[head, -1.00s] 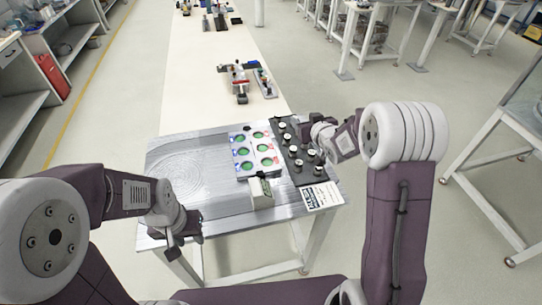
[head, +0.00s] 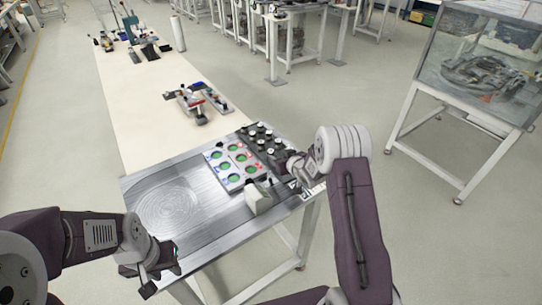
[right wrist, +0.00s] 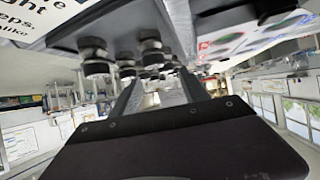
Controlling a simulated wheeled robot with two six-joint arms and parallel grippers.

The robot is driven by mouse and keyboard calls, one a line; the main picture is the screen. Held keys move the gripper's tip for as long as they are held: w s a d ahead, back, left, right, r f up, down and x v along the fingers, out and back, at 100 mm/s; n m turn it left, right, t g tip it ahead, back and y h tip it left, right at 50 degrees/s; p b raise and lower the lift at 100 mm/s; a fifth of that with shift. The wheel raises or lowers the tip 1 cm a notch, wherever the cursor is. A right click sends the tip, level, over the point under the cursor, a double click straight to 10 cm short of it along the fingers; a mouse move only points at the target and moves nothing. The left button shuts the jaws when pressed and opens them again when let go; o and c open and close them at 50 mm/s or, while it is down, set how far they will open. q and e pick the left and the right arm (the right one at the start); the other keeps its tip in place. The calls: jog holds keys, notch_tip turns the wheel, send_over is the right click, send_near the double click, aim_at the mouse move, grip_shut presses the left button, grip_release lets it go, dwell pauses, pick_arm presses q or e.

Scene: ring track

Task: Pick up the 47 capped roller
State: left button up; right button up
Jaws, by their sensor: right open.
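Several capped rollers stand in rows on a dark rack (head: 252,143) at the right back of the metal-topped table. One light-capped roller (head: 269,150) is near the middle. No number 47 is legible on any roller. The right wrist view shows metal rollers (right wrist: 95,55) close up, at the top of the picture. My right gripper (head: 284,162) is at the rack's right edge; its open fingers (right wrist: 158,85) point toward the rollers, with nothing clearly held. My left gripper (head: 158,284) hangs over the table's front left edge, away from the rollers; its jaw opening is unclear.
A pale tray with green round pockets (head: 232,165) lies left of the rack. A whitish block (head: 259,199) stands in front of it. A printed label (right wrist: 32,20) sits beside the rack. The metal table's left part (head: 165,205) is free.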

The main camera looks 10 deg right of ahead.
aim_at(271, 151)
jog(key=shift+w+a+f, duration=0.2)
jog(key=shift+w+a, duration=0.05)
jog(key=shift+w, duration=0.2)
jog(key=shift+w+a+f, duration=0.2)
jog(key=shift+w+a, duration=0.05)
jog(key=shift+w, duration=0.2)
jog(key=shift+w+d+f, duration=0.1)
jog(key=shift+w+f, duration=0.15)
jog(key=shift+w, duration=0.15)
jog(key=w, duration=0.1)
jog(key=w+a+f+p, duration=0.1)
jog(key=w, duration=0.1)
jog(key=shift+w+a+f, duration=0.15)
jog(key=shift+w, duration=0.05)
jog(key=shift+w+f, duration=0.25)
jog(key=shift+w, duration=0.15)
pick_arm(q)
jog(key=shift+a+r, duration=0.1)
jog(key=shift+r, duration=0.45)
pick_arm(e)
jog(key=shift+c, duration=0.3)
grip_shut()
jog(key=shift+r, duration=0.15)
